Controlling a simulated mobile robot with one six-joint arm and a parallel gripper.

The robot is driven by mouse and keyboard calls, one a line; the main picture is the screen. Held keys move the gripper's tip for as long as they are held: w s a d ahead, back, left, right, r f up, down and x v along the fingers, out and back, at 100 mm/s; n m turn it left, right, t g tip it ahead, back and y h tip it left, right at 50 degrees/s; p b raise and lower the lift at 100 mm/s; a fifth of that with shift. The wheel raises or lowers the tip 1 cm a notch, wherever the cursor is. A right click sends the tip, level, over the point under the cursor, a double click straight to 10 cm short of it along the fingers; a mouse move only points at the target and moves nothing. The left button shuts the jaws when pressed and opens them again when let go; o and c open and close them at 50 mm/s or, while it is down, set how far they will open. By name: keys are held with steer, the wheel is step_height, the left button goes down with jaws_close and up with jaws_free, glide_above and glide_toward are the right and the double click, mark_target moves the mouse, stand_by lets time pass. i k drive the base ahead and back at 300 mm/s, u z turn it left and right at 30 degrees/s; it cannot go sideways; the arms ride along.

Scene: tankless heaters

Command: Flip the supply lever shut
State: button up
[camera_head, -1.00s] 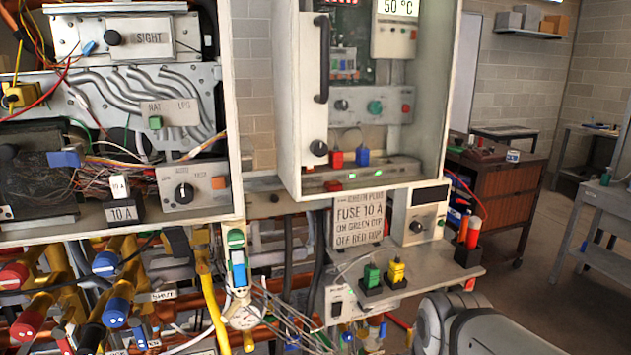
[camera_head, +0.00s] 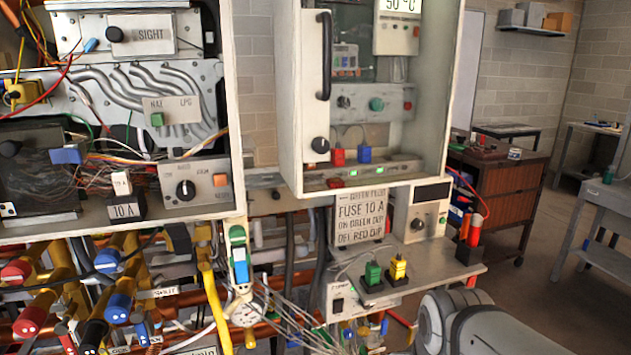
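Several valve levers with coloured ends stick out at the lower left, below the left cabinet. They include a red-ended one (camera_head: 30,322), a blue-ended one (camera_head: 118,306) and a black-ended one (camera_head: 94,336). I cannot read a label that tells which is the supply lever. A small tag (camera_head: 163,291) among the pipes is too small to read. My gripper is not in view; only a grey link of my arm shows at the lower right.
The open left cabinet (camera_head: 215,207) overhangs the levers. A white cabinet (camera_head: 290,150) with a handled door hangs at centre. A shelf (camera_head: 440,267) carries green and yellow plugs. Loose wires cross near the gauge. Open floor (camera_head: 535,300) lies at the right.

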mark_target(384, 326)
steer(key=u, duration=0.85)
steer(key=k, duration=1.15)
steer(key=z, duration=0.7)
steer(key=i, duration=1)
steer(key=z, duration=0.05)
